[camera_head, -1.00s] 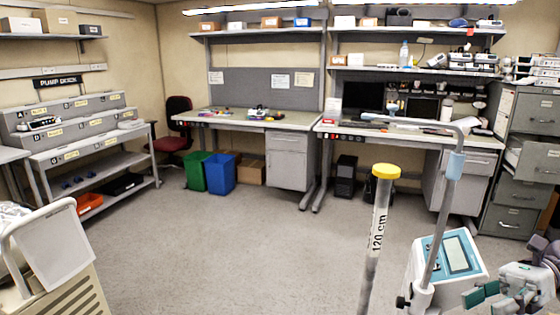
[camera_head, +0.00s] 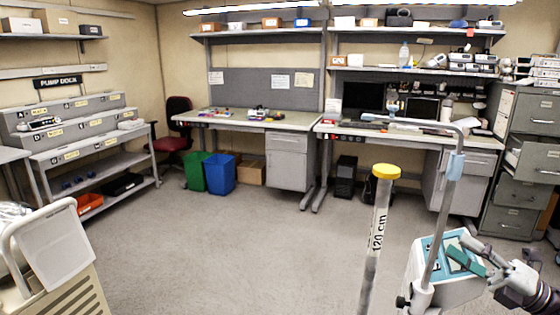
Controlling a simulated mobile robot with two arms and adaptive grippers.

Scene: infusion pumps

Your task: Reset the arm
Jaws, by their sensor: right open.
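My right gripper (camera_head: 476,258) is at the lower right, with its arm coming in from the right edge. Its green-padded fingers are apart and empty. They overlap the front panel of a white and teal pump (camera_head: 429,262) on a pole (camera_head: 446,205); whether they touch it I cannot tell. The fingers hide part of the pump's screen. My left gripper is not in view.
A post marked 120 cm with a yellow cap (camera_head: 386,171) stands left of the pump. A cream cart (camera_head: 62,285) is at the lower left. The pump dock rack (camera_head: 95,150), workbenches (camera_head: 240,119) and filing cabinets (camera_head: 520,190) line the walls. The middle floor is clear.

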